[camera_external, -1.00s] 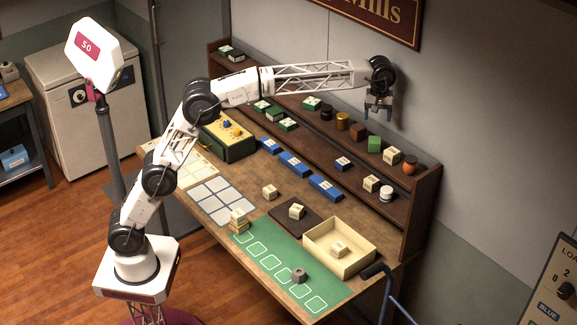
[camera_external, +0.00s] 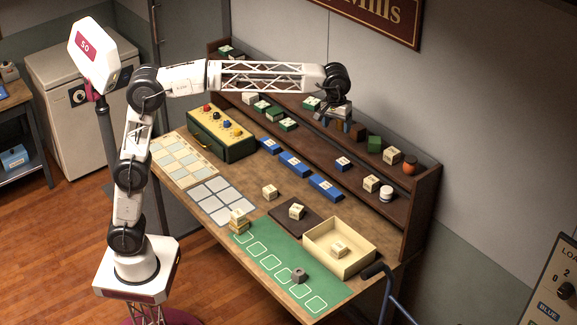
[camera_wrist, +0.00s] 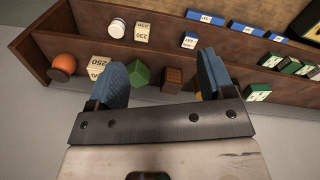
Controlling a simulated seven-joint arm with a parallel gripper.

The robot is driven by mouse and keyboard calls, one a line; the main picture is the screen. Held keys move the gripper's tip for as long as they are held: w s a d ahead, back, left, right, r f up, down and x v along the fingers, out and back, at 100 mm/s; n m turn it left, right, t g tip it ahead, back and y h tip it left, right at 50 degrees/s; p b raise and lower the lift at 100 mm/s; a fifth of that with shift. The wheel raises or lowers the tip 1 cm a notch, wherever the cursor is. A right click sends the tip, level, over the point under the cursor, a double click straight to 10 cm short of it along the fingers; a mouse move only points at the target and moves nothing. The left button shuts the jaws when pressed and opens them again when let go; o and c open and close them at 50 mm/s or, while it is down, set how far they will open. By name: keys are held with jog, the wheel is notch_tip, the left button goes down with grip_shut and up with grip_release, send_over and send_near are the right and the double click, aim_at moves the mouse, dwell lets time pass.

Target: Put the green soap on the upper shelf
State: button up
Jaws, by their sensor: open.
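My gripper (camera_external: 336,117) is open and empty, over the middle of the upper shelf, its fingers in front of some items there. In the wrist view my gripper's (camera_wrist: 161,76) two blue fingers are spread, with a green block (camera_wrist: 138,73) and a brown block (camera_wrist: 172,80) visible between them. The green block (camera_external: 374,144) sits on the upper shelf (camera_external: 425,172). I cannot tell which is the soap.
A cream block (camera_external: 392,156) and an orange round item (camera_external: 409,167) stand at the upper shelf's right end. The lower shelf holds a blue-and-white packet (camera_external: 343,163) and a white jar (camera_external: 386,193). A tan tray (camera_external: 372,258) and green mat (camera_external: 262,262) occupy the counter.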

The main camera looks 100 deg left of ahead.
jog(key=s+d+f+m+t, duration=0.1)
jog(key=s+d+f+m, duration=0.3)
jog(key=s, duration=0.9)
jog(key=s+d+f+m, duration=0.3)
jog(key=s+d+f, duration=0.25)
jog(key=s, duration=0.65)
jog(key=s+d+f+m+t, duration=0.1)
jog(key=s+d+f+m, duration=0.3)
jog(key=s, duration=0.9)
jog(key=s+d+f+m, duration=0.1)
jog(key=s+f+m, duration=0.1)
jog(key=s+f, duration=1)
jog(key=shift+s+d+f, duration=0.2)
jog(key=shift+s+d, duration=0.15)
jog(key=shift+s, duration=0.5)
